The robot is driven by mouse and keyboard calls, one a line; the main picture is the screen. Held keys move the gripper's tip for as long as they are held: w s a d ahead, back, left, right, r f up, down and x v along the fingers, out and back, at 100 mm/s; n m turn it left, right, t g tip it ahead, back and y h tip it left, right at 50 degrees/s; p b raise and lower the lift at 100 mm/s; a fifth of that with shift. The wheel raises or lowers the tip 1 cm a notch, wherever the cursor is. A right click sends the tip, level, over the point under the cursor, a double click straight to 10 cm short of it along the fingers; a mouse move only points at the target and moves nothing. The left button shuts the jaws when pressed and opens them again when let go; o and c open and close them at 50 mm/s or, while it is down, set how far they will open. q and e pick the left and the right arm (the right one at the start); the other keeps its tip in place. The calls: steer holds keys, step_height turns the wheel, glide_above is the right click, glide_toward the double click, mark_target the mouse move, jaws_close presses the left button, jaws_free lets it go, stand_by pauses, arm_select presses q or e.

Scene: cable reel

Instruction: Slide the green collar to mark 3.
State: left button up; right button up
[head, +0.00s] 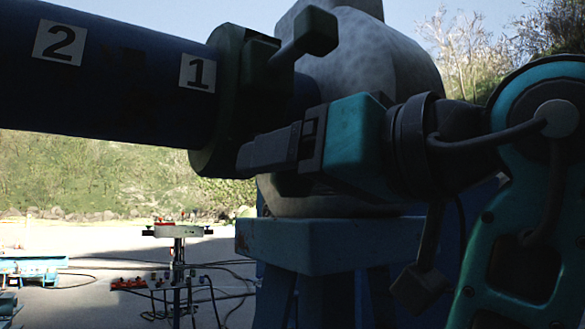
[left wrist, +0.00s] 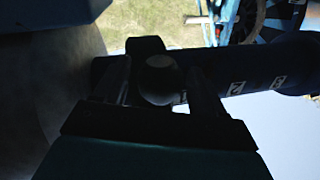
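The dark green collar (head: 205,163) is around the dark blue pipe (head: 120,110), just right of mark 1 (head: 197,73). Mark 2 (head: 60,42) is further left; mark 3 is outside the head view. A handle with a blocky end (head: 317,30) sticks out from the collar. My left gripper (head: 255,157) reaches in from the right, its fingers beside the collar's lower right edge. In the left wrist view, the open fingers (left wrist: 160,95) stand on either side of a dark round knob (left wrist: 160,78). Contact cannot be told. My right gripper is not in view.
A big grey rounded body (head: 370,60) stands behind my arm at the pipe's right end, above a blue stand (head: 330,245). A small table with equipment (head: 180,230) and cables lie on the ground further back. The pipe left of the collar looks clear.

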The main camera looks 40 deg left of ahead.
arm_select(q)
jaws_close()
stand_by(0.5)
steer(key=shift+a, duration=0.1)
